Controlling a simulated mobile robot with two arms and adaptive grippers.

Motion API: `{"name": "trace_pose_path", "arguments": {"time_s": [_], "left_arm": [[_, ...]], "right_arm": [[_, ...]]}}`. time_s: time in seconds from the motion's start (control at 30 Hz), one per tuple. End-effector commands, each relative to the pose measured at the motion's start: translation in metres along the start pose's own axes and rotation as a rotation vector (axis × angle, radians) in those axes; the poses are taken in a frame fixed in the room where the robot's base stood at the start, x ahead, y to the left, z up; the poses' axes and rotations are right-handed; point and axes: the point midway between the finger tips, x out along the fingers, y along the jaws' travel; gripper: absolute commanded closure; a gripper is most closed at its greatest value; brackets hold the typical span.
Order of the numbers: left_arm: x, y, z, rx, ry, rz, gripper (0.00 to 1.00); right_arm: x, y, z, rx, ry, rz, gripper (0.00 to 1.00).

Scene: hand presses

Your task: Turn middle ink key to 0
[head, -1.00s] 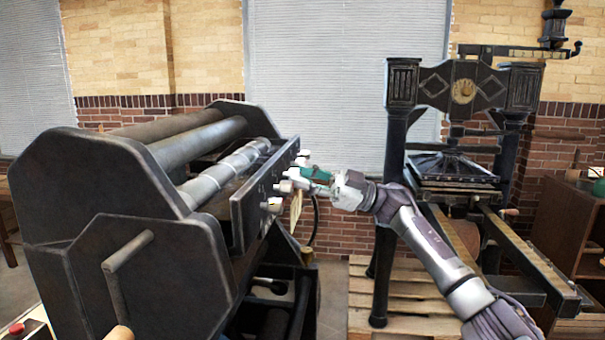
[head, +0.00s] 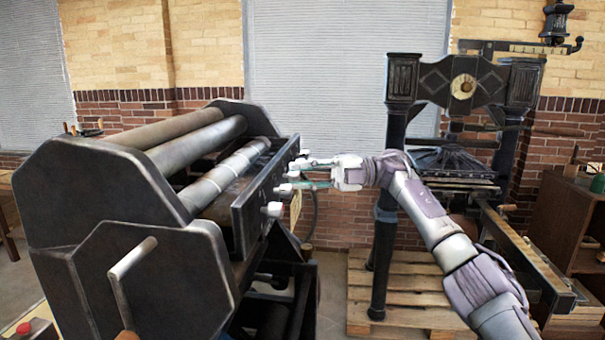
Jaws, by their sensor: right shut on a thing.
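A row of white ink keys (head: 272,209) sticks out of the dark rail (head: 250,205) on the right side of the black roller press (head: 95,190). The middle ink key (head: 293,174) is partly covered by my right gripper (head: 303,173). The right gripper reaches in from the right and is shut on this key, one finger above and one below. Other keys stand free above and below it. Any number marks on the rail are too small to read. My left gripper is not in view.
A black hand press (head: 460,85) stands on a wooden pallet (head: 410,290) at the right, behind my right arm. A wooden shelf (head: 570,215) is at the far right. A handle (head: 132,256) juts from the roller press's near side.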

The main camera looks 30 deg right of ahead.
Motion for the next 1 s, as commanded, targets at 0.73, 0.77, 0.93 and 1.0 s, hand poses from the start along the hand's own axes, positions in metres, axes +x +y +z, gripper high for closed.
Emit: {"name": "trace_pose_path", "arguments": {"time_s": [0.73,0.77,0.93,1.0], "left_arm": [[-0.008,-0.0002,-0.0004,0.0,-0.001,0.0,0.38],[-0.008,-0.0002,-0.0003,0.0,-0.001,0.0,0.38],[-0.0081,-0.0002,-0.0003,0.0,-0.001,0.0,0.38],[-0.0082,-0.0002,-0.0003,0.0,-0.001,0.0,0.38]], "right_arm": [[0.0003,0.0019,-0.001,-0.512,-0.019,-0.215,1.0],[0.0003,0.002,-0.001,-0.521,-0.019,-0.219,1.0],[0.0004,0.0022,-0.0011,-0.558,-0.021,-0.233,1.0],[0.0004,0.0022,-0.0011,-0.565,-0.021,-0.236,1.0]]}}
